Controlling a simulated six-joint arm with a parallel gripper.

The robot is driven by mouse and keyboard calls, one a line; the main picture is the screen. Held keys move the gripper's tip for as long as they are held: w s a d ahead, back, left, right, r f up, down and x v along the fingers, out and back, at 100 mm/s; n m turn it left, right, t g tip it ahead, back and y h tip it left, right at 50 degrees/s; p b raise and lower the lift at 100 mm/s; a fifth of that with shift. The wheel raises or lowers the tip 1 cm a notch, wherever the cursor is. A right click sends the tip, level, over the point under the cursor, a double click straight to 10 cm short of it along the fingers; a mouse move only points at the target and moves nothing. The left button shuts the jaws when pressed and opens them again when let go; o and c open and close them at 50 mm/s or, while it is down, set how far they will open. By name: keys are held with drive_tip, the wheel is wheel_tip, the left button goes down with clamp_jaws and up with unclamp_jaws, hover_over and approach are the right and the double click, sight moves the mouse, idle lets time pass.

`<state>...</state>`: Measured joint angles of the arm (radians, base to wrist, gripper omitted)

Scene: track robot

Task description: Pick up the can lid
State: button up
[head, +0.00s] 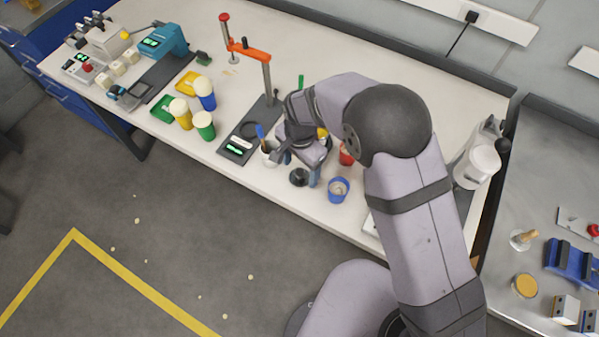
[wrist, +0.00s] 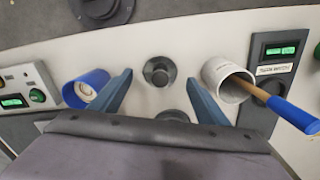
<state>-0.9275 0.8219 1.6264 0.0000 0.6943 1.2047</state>
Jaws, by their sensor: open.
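A dark round lid with a raised knob (wrist: 158,71), which I take for the can lid, lies on the white table near its front edge. It also shows in the head view (head: 299,177). My gripper (wrist: 160,78) points down with its blue-grey fingers spread, one on each side of the lid in the wrist view. In the head view my gripper (head: 300,169) is over the same spot. Nothing is between the fingertips that they visibly touch. I cannot tell how high the fingertips are. A second dark round thing (wrist: 173,115) lies partly hidden below my gripper.
A white cup with a blue-handled brush (wrist: 229,78) stands on one side of the lid, a blue cup (head: 338,190) on the other. A red cup (head: 346,154) is close behind. A dark scale (head: 238,148) and several coloured cups stand to the left.

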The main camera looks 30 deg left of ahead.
drive_tip(key=shift+f, duration=1.1)
drive_tip(key=c, duration=1.1)
drive_tip(key=shift+r, duration=0.15)
